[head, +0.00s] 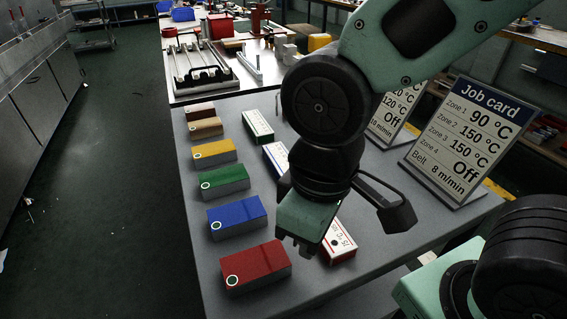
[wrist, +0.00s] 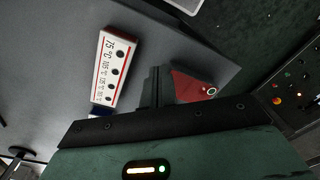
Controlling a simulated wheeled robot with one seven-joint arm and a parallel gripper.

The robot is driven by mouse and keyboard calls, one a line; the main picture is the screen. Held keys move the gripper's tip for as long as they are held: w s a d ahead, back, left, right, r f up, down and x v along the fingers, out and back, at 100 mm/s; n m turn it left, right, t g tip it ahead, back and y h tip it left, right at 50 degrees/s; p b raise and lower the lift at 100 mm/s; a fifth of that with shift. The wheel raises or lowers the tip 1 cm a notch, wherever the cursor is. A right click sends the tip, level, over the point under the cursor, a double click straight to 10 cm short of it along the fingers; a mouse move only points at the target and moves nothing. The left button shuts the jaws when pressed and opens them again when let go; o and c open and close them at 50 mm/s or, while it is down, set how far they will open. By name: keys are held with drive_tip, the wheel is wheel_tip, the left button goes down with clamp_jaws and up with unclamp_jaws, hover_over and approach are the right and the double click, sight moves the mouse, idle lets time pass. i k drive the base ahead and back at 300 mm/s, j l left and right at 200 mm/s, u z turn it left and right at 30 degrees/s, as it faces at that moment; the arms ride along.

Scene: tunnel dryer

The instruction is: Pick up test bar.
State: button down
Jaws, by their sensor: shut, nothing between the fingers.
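Several coloured bars with a pale ring on one end lie in a column on the grey table: red (head: 262,262), blue (head: 240,213), green (head: 226,178), yellow (head: 216,150), and tan and brown ones behind. The pictures do not show which is the test bar. My gripper (head: 303,246) is shut and empty, to the right of the red bar. A white red-edged box (head: 340,243) with temperature figures lies partly behind it. In the wrist view, the shut fingers (wrist: 155,82) point between this box (wrist: 113,70) and the red bar (wrist: 190,88), whose near part is hidden.
White boxes with blue (head: 276,156) and green (head: 258,125) edges lie behind. A job card (head: 462,135) stands at the right, with another card (head: 392,115) partly hidden by my arm. Dark floor (head: 120,210) is left of the table (head: 330,288).

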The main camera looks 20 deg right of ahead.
sight(275, 154)
drive_tip(key=k+j+u, duration=0.1)
drive_tip(key=k, duration=0.85)
